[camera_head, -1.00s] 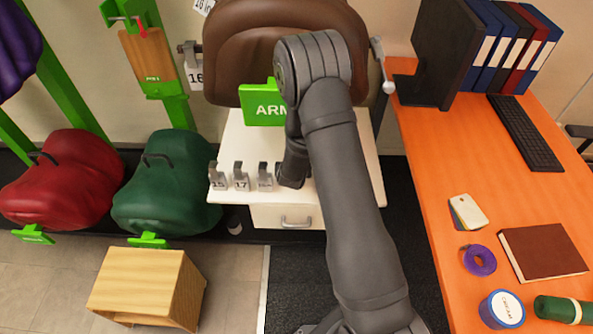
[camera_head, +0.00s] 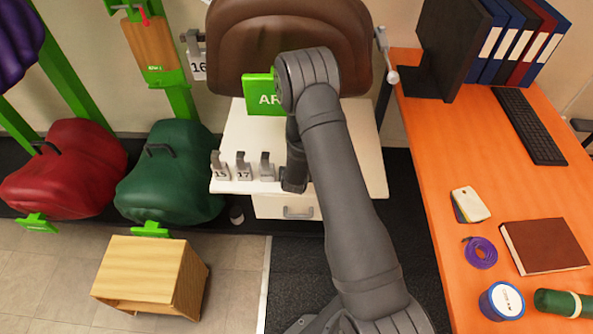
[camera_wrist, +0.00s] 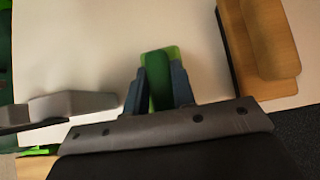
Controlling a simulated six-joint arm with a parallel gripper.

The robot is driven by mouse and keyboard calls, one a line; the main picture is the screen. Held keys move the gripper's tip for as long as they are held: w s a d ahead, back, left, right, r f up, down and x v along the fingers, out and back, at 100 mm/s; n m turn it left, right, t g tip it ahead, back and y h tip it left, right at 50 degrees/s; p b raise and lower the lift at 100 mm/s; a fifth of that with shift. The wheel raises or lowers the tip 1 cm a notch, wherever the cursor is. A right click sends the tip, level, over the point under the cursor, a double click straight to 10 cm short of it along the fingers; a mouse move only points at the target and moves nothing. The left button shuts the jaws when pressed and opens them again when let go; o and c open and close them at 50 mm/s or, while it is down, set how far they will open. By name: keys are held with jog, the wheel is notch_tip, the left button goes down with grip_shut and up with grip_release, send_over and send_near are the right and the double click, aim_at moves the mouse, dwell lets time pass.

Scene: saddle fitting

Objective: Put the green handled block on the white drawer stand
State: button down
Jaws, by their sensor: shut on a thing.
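My gripper (camera_wrist: 163,88) is shut on the green handled block (camera_wrist: 159,84), whose green part shows between the two dark fingers in the wrist view. The rest of the block is hidden by the gripper. Below it in that view is a broad pale surface, apparently the top of the white drawer stand. In the head view the white drawer stand (camera_head: 240,134) is at the centre, with a drawer and grey handle in front. My wrist is over its front part; the fingers and block are hidden there. I cannot tell whether the block touches the stand.
Grey metal pieces with number tags (camera_head: 243,170) stand along the stand's front left edge. A wooden piece (camera_wrist: 262,45) is right of my gripper in the wrist view. A brown saddle (camera_head: 290,45) hangs behind. An orange desk (camera_head: 420,150) stands to the right.

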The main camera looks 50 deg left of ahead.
jog(key=c, duration=1.2)
grip_release()
jog(key=shift+f, duration=0.1)
jog(key=shift+s+d+r, duration=0.15)
jog(key=shift+r, duration=0.25)
jog(key=v, duration=1.1)
jog(key=shift+r, duration=0.2)
jog(key=shift+s+d+f, duration=0.1)
jog(key=x, duration=1.2)
jog(key=shift+f, duration=0.2)
notch_tip(320, 180, up, 2)
jog(key=shift+r, duration=0.35)
